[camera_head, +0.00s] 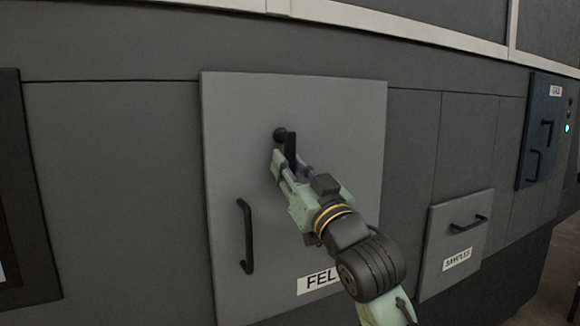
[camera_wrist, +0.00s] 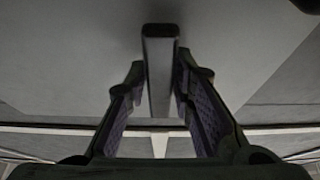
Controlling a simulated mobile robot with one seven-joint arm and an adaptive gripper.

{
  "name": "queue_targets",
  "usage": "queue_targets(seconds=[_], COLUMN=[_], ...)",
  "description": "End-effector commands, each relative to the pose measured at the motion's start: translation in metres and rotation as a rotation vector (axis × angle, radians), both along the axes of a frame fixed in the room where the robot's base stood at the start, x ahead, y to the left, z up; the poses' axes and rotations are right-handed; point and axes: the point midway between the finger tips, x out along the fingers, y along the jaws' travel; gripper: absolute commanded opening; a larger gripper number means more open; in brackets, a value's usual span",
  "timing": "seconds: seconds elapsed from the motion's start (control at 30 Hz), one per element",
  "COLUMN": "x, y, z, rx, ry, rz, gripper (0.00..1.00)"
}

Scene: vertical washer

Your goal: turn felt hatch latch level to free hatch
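The felt hatch (camera_head: 235,130) is a light grey panel, shut flush in the machine front. A label starting "FEL" (camera_head: 316,281) is partly hidden by my arm. The black latch (camera_head: 287,141) has a round pivot at its upper end, and its lever points down in the head view. My gripper (camera_head: 288,163) is at the lever, just below the pivot. In the wrist view the lever (camera_wrist: 160,70) stands between the two fingers of my gripper (camera_wrist: 160,80). The fingers are apart on either side of it, with narrow gaps; firm contact is not visible.
A black vertical handle (camera_head: 246,236) sits on the hatch left of my arm. A smaller panel labelled "SAMPLES" (camera_head: 440,245) and a dark blue "GAS" panel (camera_head: 541,130) are to the right. A dark framed panel (camera_head: 28,200) is at the left edge.

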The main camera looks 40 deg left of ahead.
Motion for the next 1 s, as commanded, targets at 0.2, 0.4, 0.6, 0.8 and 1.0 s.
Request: queue_targets(seconds=[0.2, 0.4, 0.6, 0.8, 1.0], x=[0.0000, 0.0000, 0.0000, 0.0000, 0.0011], y=[-0.0001, -0.0002, -0.0002, -0.0002, -0.0007], z=[0.0001, 0.0001, 0.0000, 0.0000, -0.0006], rx=[0.000, 0.000, 0.000, 0.000, -0.006], ry=[0.000, 0.000, 0.000, 0.000, -0.015], rz=[0.000, 0.000, 0.000, 0.000, -0.001], gripper=[0.06, 0.00, 0.00, 0.00, 0.00])
